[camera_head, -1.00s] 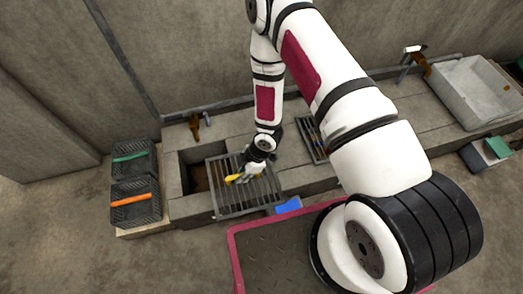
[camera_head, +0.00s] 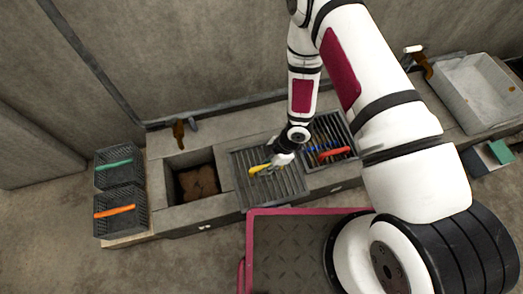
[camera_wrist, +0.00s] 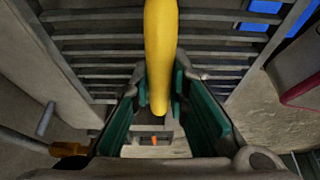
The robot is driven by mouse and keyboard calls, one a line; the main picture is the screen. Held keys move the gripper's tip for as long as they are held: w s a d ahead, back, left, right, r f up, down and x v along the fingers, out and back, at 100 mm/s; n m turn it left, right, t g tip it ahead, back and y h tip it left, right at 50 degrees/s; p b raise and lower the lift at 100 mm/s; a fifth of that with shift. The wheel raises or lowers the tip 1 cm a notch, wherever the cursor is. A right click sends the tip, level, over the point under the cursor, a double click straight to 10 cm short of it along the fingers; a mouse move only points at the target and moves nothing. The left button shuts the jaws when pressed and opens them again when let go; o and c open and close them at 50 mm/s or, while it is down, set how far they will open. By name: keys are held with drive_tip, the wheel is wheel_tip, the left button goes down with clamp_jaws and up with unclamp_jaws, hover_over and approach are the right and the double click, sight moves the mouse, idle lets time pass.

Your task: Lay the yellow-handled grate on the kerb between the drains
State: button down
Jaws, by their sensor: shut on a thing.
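The grey barred grate (camera_head: 285,188) with its yellow handle (camera_head: 257,169) is over the kerb between the two drains. My gripper (camera_head: 275,164) is shut on the yellow handle. In the wrist view the yellow handle (camera_wrist: 160,45) runs between the teal pads of my gripper (camera_wrist: 158,92), with the grate's bars beyond. The left drain (camera_head: 195,183) is open, with brown matter inside. The right drain (camera_head: 328,135) has dark bars over it and a red handle (camera_head: 335,153). Whether the grate touches the kerb or hangs just above it, I cannot tell.
Two dark crates (camera_head: 121,190) with green and orange handles stand at the left end. A brown tap (camera_head: 179,133) is behind the left drain. A grey basin (camera_head: 478,90) is at the far right. My red-edged base deck is close in front of the kerb.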

sight(259, 151)
drive_tip(key=w+a, duration=0.1)
drive_tip(key=w, duration=0.1)
drive_tip(key=w+b, duration=0.1)
drive_tip(key=w, duration=0.2)
drive_tip(key=w+a, duration=0.1)
drive_tip(key=w, duration=0.2)
drive_tip(key=shift+w+a+f, duration=0.25)
drive_tip(key=shift+a+f, duration=0.1)
drive_tip(key=shift+f, duration=0.05)
drive_tip(key=shift+f+b, duration=1.25)
drive_tip(key=shift+f, duration=0.45)
drive_tip(key=shift+f, duration=0.15)
drive_tip(key=c, duration=1.6)
unclamp_jaws()
drive_tip(key=shift+o, duration=0.2)
drive_tip(key=p+v, duration=0.4)
drive_tip(key=v, duration=0.8)
drive_tip(key=shift+p, duration=0.4)
